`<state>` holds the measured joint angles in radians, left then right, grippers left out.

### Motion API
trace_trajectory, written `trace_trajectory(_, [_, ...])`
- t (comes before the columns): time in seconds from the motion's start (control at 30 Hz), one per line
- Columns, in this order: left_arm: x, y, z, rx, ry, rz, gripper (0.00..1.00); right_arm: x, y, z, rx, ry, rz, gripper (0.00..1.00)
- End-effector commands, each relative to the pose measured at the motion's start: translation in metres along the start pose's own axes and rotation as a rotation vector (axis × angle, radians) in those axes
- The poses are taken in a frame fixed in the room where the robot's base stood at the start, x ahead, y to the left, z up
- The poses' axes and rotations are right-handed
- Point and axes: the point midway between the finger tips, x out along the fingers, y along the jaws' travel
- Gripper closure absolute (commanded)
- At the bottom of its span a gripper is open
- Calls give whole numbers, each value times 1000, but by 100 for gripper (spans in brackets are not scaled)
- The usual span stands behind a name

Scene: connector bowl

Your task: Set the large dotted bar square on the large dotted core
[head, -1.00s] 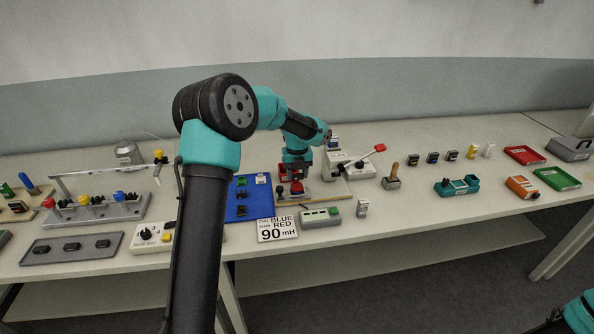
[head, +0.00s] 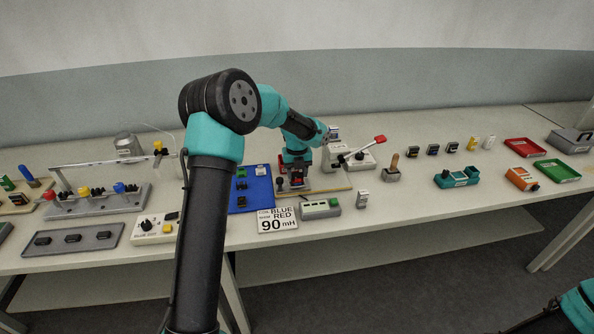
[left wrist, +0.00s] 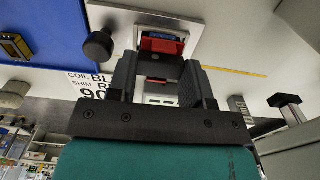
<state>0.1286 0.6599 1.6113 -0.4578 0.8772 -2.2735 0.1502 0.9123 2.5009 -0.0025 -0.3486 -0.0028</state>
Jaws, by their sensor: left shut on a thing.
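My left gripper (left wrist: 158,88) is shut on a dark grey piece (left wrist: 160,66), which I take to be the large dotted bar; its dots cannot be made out. In the left wrist view a red part with a blue top (left wrist: 161,41), apparently the core, sits on a grey plate (left wrist: 182,22) just beyond the held piece. I cannot tell whether they touch. In the head view the left gripper (head: 296,176) points down over the same small station, and the arm hides most of it. My right gripper is not in view; only part of my right arm shows.
A black knob (left wrist: 99,45) stands close beside the left finger. A blue mat (head: 252,199) with dark parts lies left of the station. A white box with a red-tipped lever (head: 352,160) stands right behind. The sign (head: 277,220) and a grey-green device (head: 320,209) lie in front.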

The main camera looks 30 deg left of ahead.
Motion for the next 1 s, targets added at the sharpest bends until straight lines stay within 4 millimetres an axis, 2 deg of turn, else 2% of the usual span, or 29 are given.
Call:
trace_trajectory(0.3, [0, 0, 0, 0, 0, 0, 78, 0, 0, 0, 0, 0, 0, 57])
trace_trajectory(0.33, [0, 0, 0, 0, 0, 0, 51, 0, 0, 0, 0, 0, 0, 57])
trace_trajectory(0.6, [0, 0, 0, 0, 0, 0, 25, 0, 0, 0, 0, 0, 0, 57])
trace_trajectory(0.87, [0, 0, 0, 0, 0, 0, 24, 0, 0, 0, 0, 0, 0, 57])
trace_trajectory(1.0, [-6, 0, 0, -1, -1, 0, 24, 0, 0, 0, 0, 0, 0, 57])
